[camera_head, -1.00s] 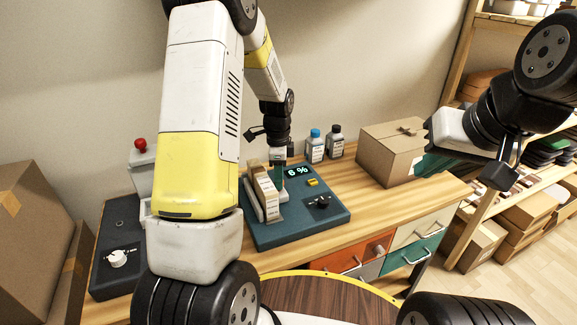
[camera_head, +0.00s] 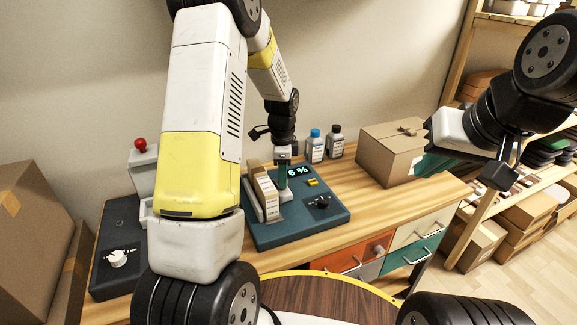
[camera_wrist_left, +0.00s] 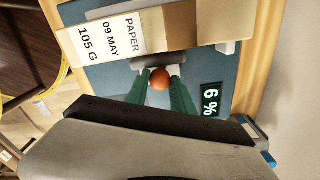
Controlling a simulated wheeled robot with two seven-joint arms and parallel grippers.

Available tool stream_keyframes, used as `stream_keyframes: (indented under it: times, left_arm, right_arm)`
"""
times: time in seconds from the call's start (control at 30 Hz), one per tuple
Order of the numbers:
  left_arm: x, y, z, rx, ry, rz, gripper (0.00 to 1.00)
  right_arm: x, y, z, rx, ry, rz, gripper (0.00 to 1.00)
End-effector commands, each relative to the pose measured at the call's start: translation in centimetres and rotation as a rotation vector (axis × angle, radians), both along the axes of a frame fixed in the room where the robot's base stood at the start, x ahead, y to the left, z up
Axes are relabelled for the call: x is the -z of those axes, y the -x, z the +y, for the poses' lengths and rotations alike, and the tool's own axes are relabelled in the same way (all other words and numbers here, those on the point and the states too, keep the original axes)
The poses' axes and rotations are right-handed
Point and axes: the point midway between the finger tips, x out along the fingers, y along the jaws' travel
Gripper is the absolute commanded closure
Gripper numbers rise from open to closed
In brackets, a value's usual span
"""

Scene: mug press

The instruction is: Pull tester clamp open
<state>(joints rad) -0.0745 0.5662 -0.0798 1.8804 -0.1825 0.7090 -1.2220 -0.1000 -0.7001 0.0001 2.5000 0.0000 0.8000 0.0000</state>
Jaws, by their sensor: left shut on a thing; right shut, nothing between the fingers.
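The tester (camera_head: 300,230) is a dark blue plate on the wooden bench with a lit display (camera_head: 298,170) reading 6 %. A pack labelled PAPER, 105 G (camera_head: 267,198) stands on it, leaning slightly, beside a pale clamp part (camera_head: 288,195). The pack also shows in the left wrist view (camera_wrist_left: 110,37). My left gripper (camera_head: 283,180) points down at the clamp. In the left wrist view its green fingers are shut on an orange ball knob (camera_wrist_left: 160,79). My right gripper (camera_head: 432,165) is shut and empty, in front of a cardboard box.
The cardboard box (camera_head: 391,152) stands at the back right of the bench. Two small bottles, one blue-capped (camera_head: 315,148) and one black-capped (camera_head: 335,143), stand behind the tester. Another dark device with a white dial (camera_head: 118,258) is at the left. Bare bench lies right of the tester.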

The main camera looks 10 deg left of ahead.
Motion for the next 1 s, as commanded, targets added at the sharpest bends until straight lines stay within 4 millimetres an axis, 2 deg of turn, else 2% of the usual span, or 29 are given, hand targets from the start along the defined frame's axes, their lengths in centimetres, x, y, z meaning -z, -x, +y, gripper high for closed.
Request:
stream_keyframes:
  times: [0.1,0.33,0.37,0.47,0.8,0.87,1.0]
  left_arm:
    - [-0.1,-1.0,-1.3,0.002,0.002,-0.006,1.0]
    - [-0.1,-1.1,-1.5,0.0,0.004,-0.01,1.0]
    - [-0.1,-1.2,-1.6,0.0,0.004,-0.01,0.7]
    - [-0.1,-1.1,-1.5,0.0,0.004,-0.01,0.5]
    - [-0.2,-1.0,-1.4,0.0,0.002,-0.006,0.5]
    - [-0.7,-1.0,-1.4,0.0,0.002,-0.006,0.5]
    - [-2.8,-1.1,-1.4,0.0,0.002,-0.01,0.5]
  right_arm:
    - [0.0,0.0,0.0,0.0,0.0,0.0,1.0]
    - [0.0,0.0,0.0,0.0,0.0,0.0,1.0]
    - [0.0,0.0,0.0,0.0,0.0,0.0,1.0]
    - [0.0,0.0,0.0,0.0,0.0,0.0,1.0]
    - [0.0,0.0,0.0,0.0,0.0,0.0,1.0]
    - [0.0,0.0,0.0,0.0,0.0,0.0,1.0]
    - [0.0,0.0,0.0,0.0,0.0,0.0,1.0]
